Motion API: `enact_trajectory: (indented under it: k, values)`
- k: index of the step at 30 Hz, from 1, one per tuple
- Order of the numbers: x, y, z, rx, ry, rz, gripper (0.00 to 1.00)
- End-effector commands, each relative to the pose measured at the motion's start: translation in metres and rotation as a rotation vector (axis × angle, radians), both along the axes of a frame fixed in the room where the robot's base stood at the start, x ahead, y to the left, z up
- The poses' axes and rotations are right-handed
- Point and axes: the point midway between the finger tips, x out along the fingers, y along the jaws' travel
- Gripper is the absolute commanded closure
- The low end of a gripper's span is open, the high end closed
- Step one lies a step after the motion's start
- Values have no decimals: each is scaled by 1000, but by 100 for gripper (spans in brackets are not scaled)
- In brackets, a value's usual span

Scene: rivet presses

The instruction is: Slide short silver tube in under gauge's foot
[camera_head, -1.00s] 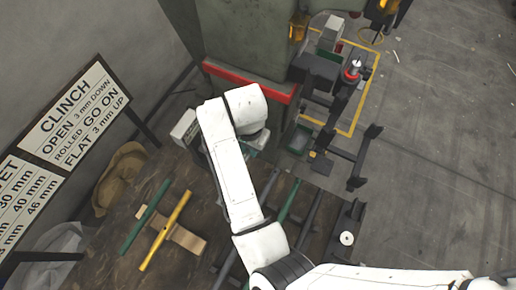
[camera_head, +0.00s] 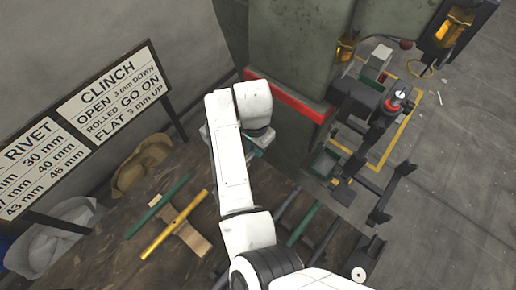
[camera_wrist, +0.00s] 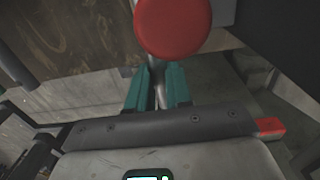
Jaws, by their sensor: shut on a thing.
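In the wrist view the two green fingers of my gripper (camera_wrist: 157,89) are shut on a narrow silver piece, the short silver tube (camera_wrist: 158,93). Only a short stretch of the tube shows between the fingers. A round red disc (camera_wrist: 172,25) stands just beyond the fingertips and hides what lies behind it. I cannot tell whether it belongs to the gauge. The gauge's foot is not clearly seen in either view. In the head view my white arm hides most of my gripper (camera_head: 254,145), which is near the green press's red-edged base.
The green press (camera_head: 299,45) has a red bar (camera_head: 290,95). A wooden bench (camera_head: 110,250) carries a green tube (camera_head: 158,206) and a yellow tube (camera_head: 172,226). Dark rails lie right of my arm. A sign (camera_head: 115,92) stands at left. Open floor (camera_head: 470,170) is at far right.

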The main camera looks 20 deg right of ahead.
Motion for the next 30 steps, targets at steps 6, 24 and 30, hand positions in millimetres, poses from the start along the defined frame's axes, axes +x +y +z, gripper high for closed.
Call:
enact_trajectory:
  k: [6,24,30]
  values:
    - [8,17,2,21,-27,10,100]
    - [7,14,-6,15,-24,8,100]
    - [7,14,-9,15,-24,8,100]
